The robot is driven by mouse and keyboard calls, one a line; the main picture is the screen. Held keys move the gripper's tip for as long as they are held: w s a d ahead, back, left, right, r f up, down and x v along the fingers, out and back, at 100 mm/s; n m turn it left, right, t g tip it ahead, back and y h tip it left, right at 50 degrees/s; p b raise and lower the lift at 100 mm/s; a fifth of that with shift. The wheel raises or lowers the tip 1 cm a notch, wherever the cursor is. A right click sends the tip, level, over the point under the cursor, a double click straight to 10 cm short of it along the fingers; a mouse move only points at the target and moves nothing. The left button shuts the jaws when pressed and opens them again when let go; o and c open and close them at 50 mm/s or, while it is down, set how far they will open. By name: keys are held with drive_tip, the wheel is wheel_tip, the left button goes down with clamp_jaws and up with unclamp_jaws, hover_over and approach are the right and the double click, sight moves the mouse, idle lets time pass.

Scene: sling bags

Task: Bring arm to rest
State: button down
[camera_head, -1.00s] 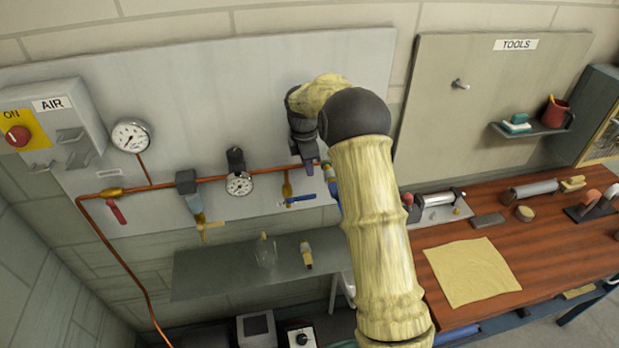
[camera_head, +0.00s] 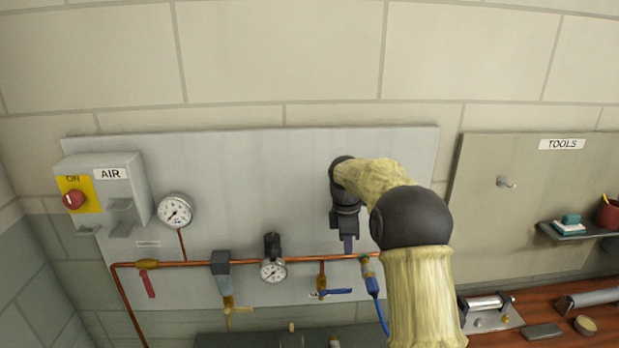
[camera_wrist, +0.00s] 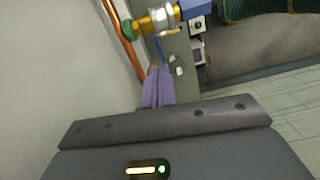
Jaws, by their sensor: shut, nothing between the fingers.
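My gripper (camera_head: 348,246) hangs fingers-down at the end of my arm, in front of the grey wall panel. Its fingertips are near the copper pipe, just left of the fitting with the blue hose (camera_head: 378,308). In the wrist view my two purple fingers (camera_wrist: 157,90) lie together with nothing between them. I cannot tell from these views how far the fingertips stand from the pipe. My arm's yellowish sleeve hides part of the panel and the bench to the right.
The copper pipe (camera_head: 200,263) carries a round gauge (camera_head: 174,210), a regulator (camera_head: 273,269) and a blue-handled valve (camera_head: 333,292). An AIR box (camera_head: 124,190) with a red knob is at left. At right are a TOOLS board (camera_head: 545,205) and a wooden bench (camera_head: 553,312).

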drive_tip(key=s+f+m+t, duration=0.1)
drive_tip(key=s+f+m, duration=0.2)
drive_tip(key=s+m, duration=0.5)
drive_tip(key=s+f+m+t+y, duration=0.1)
drive_tip(key=s+f+m, duration=0.2)
drive_tip(key=s+m, duration=0.5)
drive_tip(key=s+b, duration=0.1)
drive_tip(key=s, duration=1.2)
drive_tip(key=shift+f+m, duration=0.15)
drive_tip(key=shift+m, duration=0.25)
